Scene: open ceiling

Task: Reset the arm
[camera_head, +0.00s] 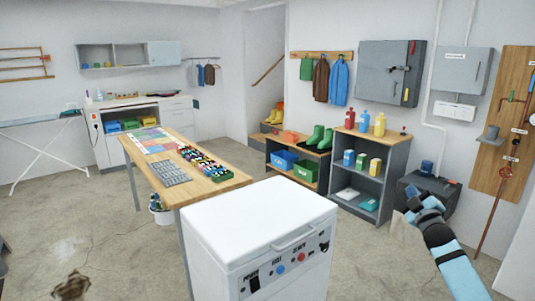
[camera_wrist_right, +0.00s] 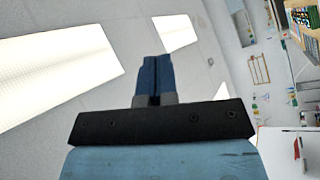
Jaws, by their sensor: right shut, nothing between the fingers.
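My right arm comes in from the lower right in the head view, light blue with dark joints. My right gripper (camera_head: 413,192) is raised in the air to the right of the white chest appliance, clear of it. In the right wrist view its blue fingers (camera_wrist_right: 153,75) are together with nothing between them, pointing up toward the bright ceiling panels. My left arm and gripper are not in view.
A white chest appliance (camera_head: 255,215) with a handle and coloured buttons stands close in front. A wooden table (camera_head: 215,185) with coloured items is behind it. Shelves (camera_head: 390,150) with bottles and a dark box (camera_head: 440,183) stand along the right wall. Concrete floor is open at left.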

